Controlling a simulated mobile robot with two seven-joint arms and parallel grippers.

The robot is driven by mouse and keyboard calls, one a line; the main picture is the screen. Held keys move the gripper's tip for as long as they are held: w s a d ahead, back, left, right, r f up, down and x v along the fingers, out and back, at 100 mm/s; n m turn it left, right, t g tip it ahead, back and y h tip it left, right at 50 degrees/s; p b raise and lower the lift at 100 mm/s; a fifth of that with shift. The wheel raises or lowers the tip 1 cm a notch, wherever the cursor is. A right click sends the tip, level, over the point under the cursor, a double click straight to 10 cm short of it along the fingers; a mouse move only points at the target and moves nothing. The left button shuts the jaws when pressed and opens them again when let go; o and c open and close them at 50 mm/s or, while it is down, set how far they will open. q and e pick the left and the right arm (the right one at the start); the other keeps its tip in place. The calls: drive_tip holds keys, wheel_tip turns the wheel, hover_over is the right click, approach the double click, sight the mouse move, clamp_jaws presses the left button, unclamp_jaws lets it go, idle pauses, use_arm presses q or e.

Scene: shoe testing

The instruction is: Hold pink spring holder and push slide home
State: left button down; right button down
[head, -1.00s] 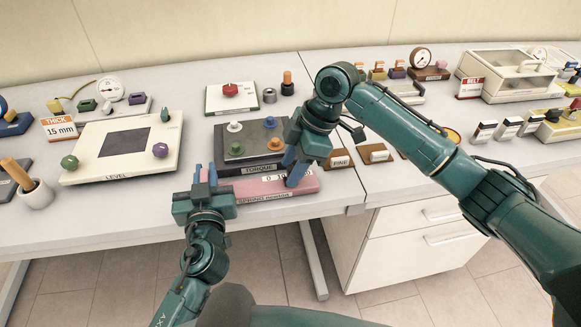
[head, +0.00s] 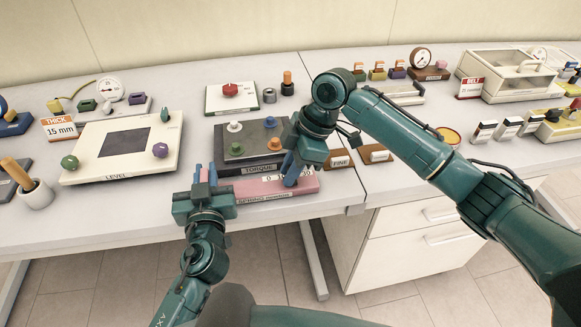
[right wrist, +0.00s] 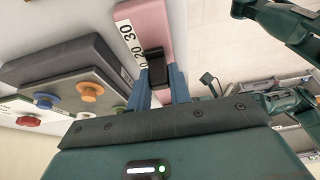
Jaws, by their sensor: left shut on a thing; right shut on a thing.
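The pink spring holder (head: 302,186) lies along the table's front edge, with a white number scale on it. It also shows in the right wrist view (right wrist: 153,22). My left gripper (head: 205,174) is shut on the holder's left end; its fingers hide the grip itself. My right gripper (head: 291,170) is over the right half of the holder. In the right wrist view, its blue fingers (right wrist: 161,84) are shut on the black slide (right wrist: 155,66), which sits on the holder beside the scale. In the head view the slide is hidden behind the fingers.
The dark torque box (head: 251,140) with coloured knobs stands just behind the holder. The level plate (head: 91,155) lies to the left. The table's front edge is close below the holder.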

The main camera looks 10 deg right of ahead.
sight(260, 187)
drive_tip(key=a, duration=0.5)
use_arm(q)
drive_tip(key=shift+d, duration=0.15)
use_arm(e)
drive_tip(key=c, duration=1.8)
unclamp_jaws()
drive_tip(key=o, duration=0.5)
drive_tip(key=shift+d, duration=0.1)
drive_tip(key=v, duration=1.2)
drive_tip(key=shift+d, duration=0.1)
